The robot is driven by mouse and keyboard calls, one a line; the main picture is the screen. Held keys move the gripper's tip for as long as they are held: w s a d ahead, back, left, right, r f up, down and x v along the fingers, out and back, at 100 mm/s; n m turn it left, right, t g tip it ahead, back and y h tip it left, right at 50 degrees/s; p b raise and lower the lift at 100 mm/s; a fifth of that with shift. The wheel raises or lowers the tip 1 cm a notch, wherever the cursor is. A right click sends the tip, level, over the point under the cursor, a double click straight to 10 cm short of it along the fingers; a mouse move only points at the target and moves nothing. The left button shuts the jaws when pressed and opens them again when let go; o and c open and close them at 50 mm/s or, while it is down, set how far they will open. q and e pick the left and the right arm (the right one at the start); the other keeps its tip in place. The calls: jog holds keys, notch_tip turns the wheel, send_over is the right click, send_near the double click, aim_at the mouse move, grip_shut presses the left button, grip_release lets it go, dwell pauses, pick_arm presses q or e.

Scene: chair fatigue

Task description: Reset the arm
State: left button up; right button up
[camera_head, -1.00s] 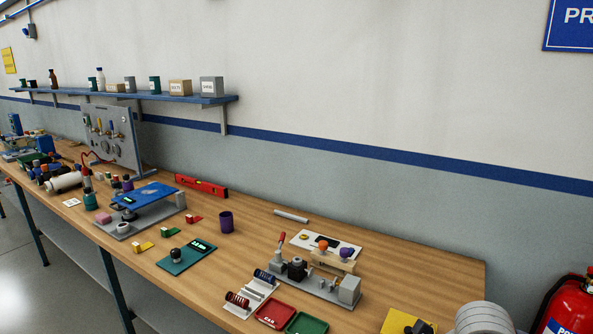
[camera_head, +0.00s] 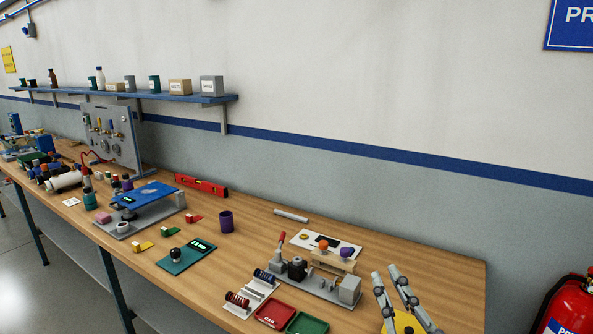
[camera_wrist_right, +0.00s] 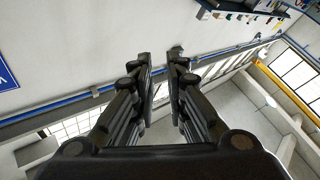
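My right gripper (camera_head: 385,271) is at the lower right in the head view, over the front right part of the bench (camera_head: 450,262). Its two grey fingers point up, away from me, with a gap between them. The right wrist view shows the same gripper (camera_wrist_right: 160,58) with its dark fingers apart and nothing between them. Behind the fingers in that view are wall, floor and windows. My left gripper is in neither view.
A yellow item (camera_head: 402,320) lies partly hidden behind my right gripper. A grey fixture (camera_head: 348,290) stands just left of it, with red (camera_head: 274,314) and green (camera_head: 306,323) trays in front. A fire extinguisher (camera_head: 572,305) is at the right. The bench's back right is clear.

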jog(key=s+d+f+m+g+h, duration=0.2)
jog(key=d+f+g, duration=0.1)
jog(key=f, duration=0.4)
jog(key=s+d+f+m+g+h, duration=0.2)
jog(key=f+g, duration=0.1)
jog(key=f, duration=0.5)
jog(key=s+d+f+m+g+h, duration=0.2)
jog(key=d+f+g, duration=0.1)
jog(key=f, duration=0.4)
jog(key=s+a+f+g+y, duration=0.1)
jog(key=s+a+f+g, duration=0.2)
jog(key=s+f+g, duration=0.9)
jog(key=s+f+t, duration=0.1)
jog(key=s+f, duration=0.2)
jog(key=f, duration=1.1)
jog(key=s+f+t, duration=0.1)
jog(key=s+f, duration=0.3)
jog(key=f, duration=1)
jog(key=s+d+f+n+g, duration=0.1)
jog(key=s+d+f, duration=0.2)
jog(key=s+f, duration=1.2)
jog(key=shift+s+d, duration=0.2)
jog(key=shift+s, duration=0.35)
